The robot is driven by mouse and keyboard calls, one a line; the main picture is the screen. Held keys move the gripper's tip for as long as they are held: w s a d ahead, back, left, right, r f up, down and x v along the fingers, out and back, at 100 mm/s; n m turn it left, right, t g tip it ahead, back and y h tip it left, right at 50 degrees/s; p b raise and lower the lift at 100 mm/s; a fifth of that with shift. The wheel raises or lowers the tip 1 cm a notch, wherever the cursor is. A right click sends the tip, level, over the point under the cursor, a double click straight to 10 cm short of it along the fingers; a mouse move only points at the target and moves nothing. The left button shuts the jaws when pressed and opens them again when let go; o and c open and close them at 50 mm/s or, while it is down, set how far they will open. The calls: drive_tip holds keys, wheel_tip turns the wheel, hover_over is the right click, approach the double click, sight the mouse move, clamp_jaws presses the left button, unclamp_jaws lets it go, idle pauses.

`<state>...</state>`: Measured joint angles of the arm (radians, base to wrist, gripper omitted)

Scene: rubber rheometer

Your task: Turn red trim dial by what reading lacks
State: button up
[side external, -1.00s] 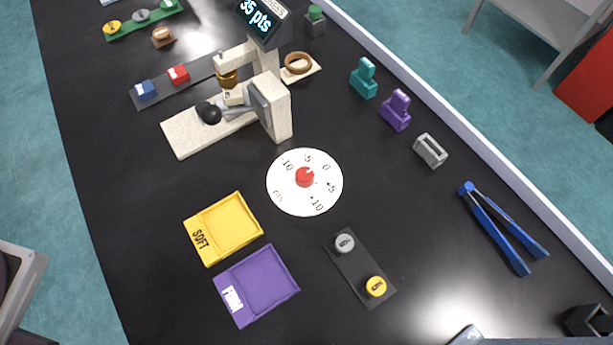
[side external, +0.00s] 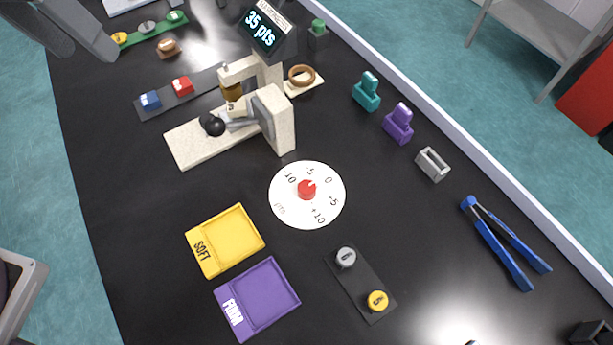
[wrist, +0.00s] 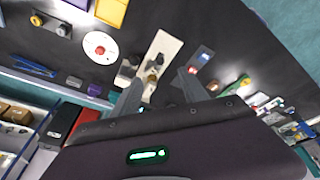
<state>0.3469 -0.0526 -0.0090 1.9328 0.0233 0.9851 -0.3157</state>
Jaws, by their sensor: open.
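The red trim dial (side external: 307,189) sits at the centre of a white round scale (side external: 285,205) with marks from -10 to +10. Its small pointer mark faces the upper right, around the -5 to 0 part; the exact setting is too small to tell. The tester (side external: 280,125) stands behind it, and its display (side external: 264,28) reads "35 pts". In the wrist view, the dial (wrist: 100,50) lies left of my gripper (wrist: 160,77), which is open, empty and well away from it.
Yellow SOFT (side external: 228,238) and purple FIRM (side external: 262,298) trays lie in front of the dial. A dark plate (side external: 345,280) holds a grey and a yellow piece. Blue tongs (side external: 500,240) and teal (side external: 367,92) and purple (side external: 398,122) blocks are at right. The table around the dial is clear.

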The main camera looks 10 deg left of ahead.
drive_tip(key=w+d+f+g, duration=0.1)
drive_tip(key=w+d+f, duration=0.25)
drive_tip(key=d, duration=0.25)
drive_tip(key=w+d+f+g, duration=0.1)
drive_tip(key=w+d+f, duration=0.1)
drive_tip(key=d+f, duration=0.35)
drive_tip(key=g+y, duration=0.1)
hover_over(308, 186)
drive_tip(key=shift+m, duration=0.3)
wheel_tip(308, 186, down, 12)
drive_tip(key=shift+d, duration=0.1)
wheel_tip(308, 186, down, 7)
drive_tip(key=shift+f, duration=0.1)
clamp_jaws()
